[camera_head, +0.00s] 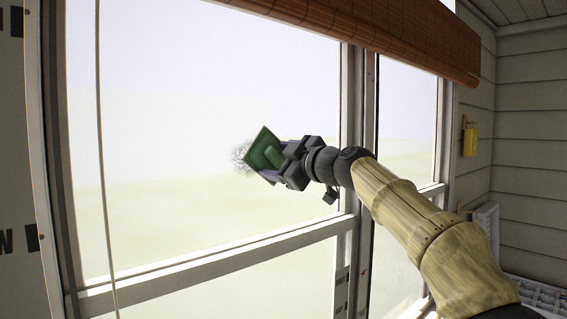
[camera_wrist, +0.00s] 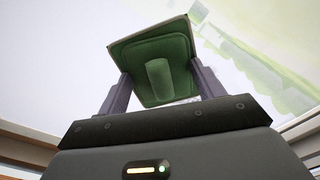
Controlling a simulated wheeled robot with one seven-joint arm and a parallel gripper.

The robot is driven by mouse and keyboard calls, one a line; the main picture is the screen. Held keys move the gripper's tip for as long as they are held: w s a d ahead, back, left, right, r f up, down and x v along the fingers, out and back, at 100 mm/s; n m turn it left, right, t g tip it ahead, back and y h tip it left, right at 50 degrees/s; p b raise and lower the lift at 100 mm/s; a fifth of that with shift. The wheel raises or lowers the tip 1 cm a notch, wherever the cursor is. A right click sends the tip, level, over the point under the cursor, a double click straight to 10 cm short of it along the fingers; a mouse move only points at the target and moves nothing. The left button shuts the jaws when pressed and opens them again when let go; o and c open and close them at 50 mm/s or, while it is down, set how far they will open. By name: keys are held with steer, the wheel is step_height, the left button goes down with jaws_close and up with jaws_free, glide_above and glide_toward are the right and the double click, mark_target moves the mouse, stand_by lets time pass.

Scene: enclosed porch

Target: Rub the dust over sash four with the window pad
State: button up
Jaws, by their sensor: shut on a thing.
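The window pad (camera_head: 264,150) is a dark green plate with a raised lighter green grip. My gripper (camera_head: 281,158) is shut on it and holds it tilted at the large left window pane (camera_head: 170,130). In the wrist view the pad (camera_wrist: 153,50) sits between the two fingers of my gripper (camera_wrist: 158,80). A grey speckled dust patch (camera_head: 239,156) shows on the pane at the pad's left edge, and the pad hides part of it. I cannot tell whether the pad touches the glass. No sash number is readable.
A white crossbar (camera_head: 220,262) runs below the pane and a mullion (camera_head: 352,130) stands to the right. A rolled bamboo blind (camera_head: 390,40) hangs above. A cord (camera_head: 103,150) hangs at the left. A yellow object (camera_head: 470,140) is on the right wall.

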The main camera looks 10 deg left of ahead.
mark_target(232, 161)
steer(key=shift+s+a+b, duration=0.35)
steer(key=shift+s+a, duration=0.5)
steer(key=shift+s, duration=0.15)
steer(key=shift+s+a+f+b, duration=0.1)
steer(key=shift+s+a+b, duration=0.55)
steer(key=shift+s+a, duration=0.6)
steer(key=shift+s, duration=0.2)
steer(key=shift+s+a, duration=1.2)
steer(key=shift+s, duration=0.2)
